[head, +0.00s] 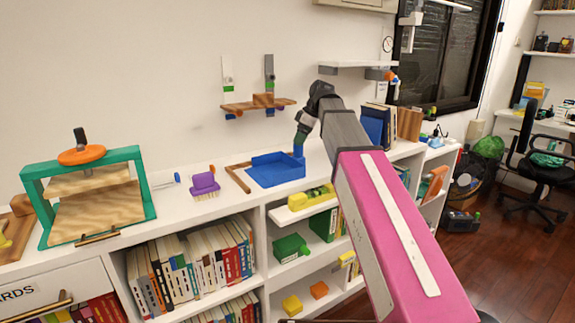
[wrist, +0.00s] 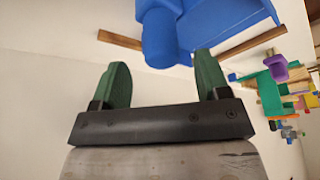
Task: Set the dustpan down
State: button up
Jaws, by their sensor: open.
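The blue dustpan (head: 275,172) rests on the white cabinet top, beside an L of wooden strips (head: 238,178). My gripper (head: 301,143) is at its right end, above the cabinet top. In the wrist view the green fingers of my gripper (wrist: 163,78) are spread apart with nothing gripped between them. The dustpan's rounded blue handle (wrist: 158,38) lies just beyond the fingertips, and its pan (wrist: 215,25) extends to the upper right. The fingers partly hide the handle in the head view.
A purple brush (head: 205,185) stands left of the dustpan. A green-framed box (head: 90,195) with an orange knob is farther left. A wooden wall shelf (head: 258,105) hangs above. Books (head: 376,125) stand on the right.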

aim_at(295, 146)
jog(key=x, duration=0.5)
jog(key=shift+a+r, duration=0.15)
jog(key=shift+a, duration=0.05)
grip_shut()
jog(key=shift+r, duration=0.1)
